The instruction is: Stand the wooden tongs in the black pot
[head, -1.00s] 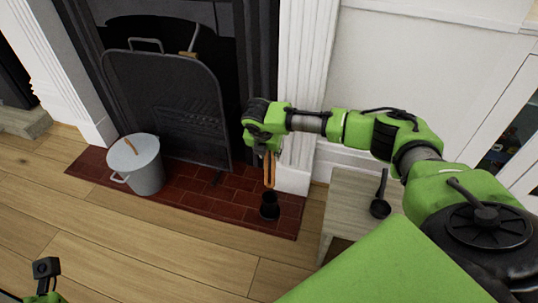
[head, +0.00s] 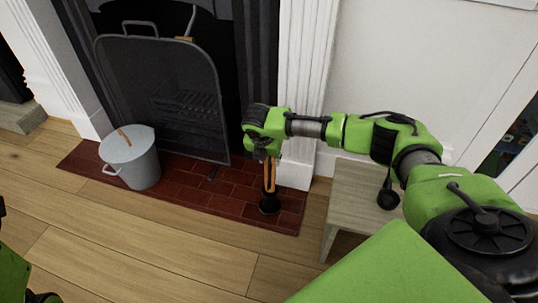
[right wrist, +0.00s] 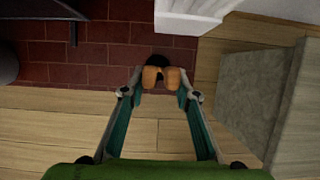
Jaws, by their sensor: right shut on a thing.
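The orange-brown wooden tongs (head: 270,174) hang upright from my right gripper (head: 264,154), which is shut on their upper end. The black pot (head: 269,205) stands on the red brick hearth directly below. In the head view the tongs' lower end overlaps the pot's mouth; I cannot tell how deep it reaches. In the right wrist view the tongs (right wrist: 160,77) show end-on between the fingers of my right gripper (right wrist: 159,94). They cover most of the pot (right wrist: 159,60). Only bits of my left arm show at the lower left corner of the head view.
A grey lidded bucket (head: 131,163) stands on the hearth at left, before a dark fire screen (head: 160,95). A pale wooden side table (head: 350,200) stands right of the pot, with a black ladle (head: 388,198) on it. Wooden floor in front is clear.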

